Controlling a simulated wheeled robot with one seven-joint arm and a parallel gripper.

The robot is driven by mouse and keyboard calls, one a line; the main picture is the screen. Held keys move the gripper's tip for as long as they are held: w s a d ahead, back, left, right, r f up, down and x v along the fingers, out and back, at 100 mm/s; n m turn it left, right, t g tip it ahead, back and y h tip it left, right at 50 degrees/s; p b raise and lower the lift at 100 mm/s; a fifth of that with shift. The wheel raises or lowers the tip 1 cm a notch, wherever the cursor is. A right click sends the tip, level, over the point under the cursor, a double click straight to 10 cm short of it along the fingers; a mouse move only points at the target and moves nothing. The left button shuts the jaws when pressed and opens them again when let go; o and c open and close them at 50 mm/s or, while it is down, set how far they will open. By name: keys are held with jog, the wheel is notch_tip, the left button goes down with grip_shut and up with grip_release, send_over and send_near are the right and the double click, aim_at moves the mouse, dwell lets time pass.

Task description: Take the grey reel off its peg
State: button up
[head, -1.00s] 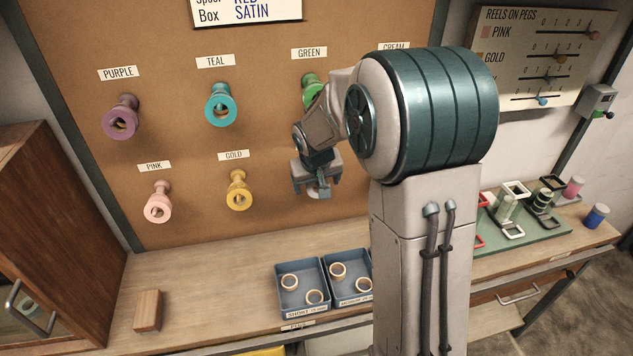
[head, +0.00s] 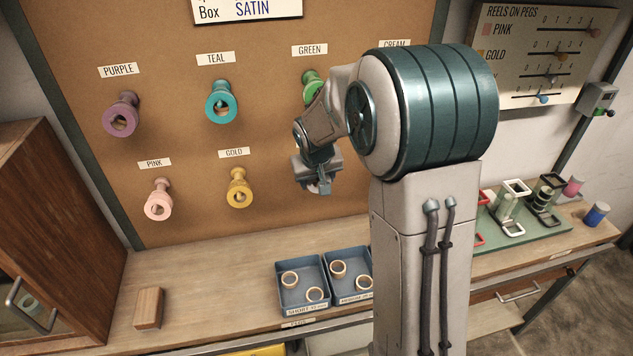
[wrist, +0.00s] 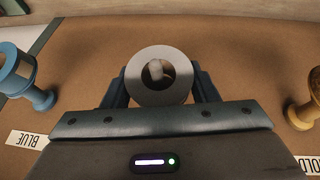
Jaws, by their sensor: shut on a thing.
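The grey reel (wrist: 135,77) is seen end-on in the wrist view, a pale grey ring between the two fingers of my gripper (wrist: 160,88). The fingers press on its left and right sides, so my gripper is shut on it. Through its hole I see a pale, rounded shape, perhaps the peg end, and brown behind; I cannot tell whether the peg is still inside. In the head view my gripper (head: 320,186) is in front of the brown pegboard, right of the gold reel (head: 238,190). The grey reel is hard to make out there.
In the wrist view a blue reel (wrist: 14,72) is at left and a gold reel (wrist: 305,114) at right. On the board hang purple (head: 121,115), teal (head: 221,103), green (head: 311,84) and pink (head: 159,202) reels. Two blue trays (head: 302,285) with rings stand below.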

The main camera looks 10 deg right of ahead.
jog(key=shift+s+r, duration=0.1)
jog(key=shift+r, duration=0.3)
jog(key=s+b, duration=0.5)
jog(key=s, duration=1.3)
jog(key=shift+m, duration=0.4)
jog(key=w+f, duration=0.9)
jog(key=f, duration=0.2)
jog(key=w+f, duration=0.5)
jog(key=f, duration=0.1)
jog(key=shift+w, duration=0.35)
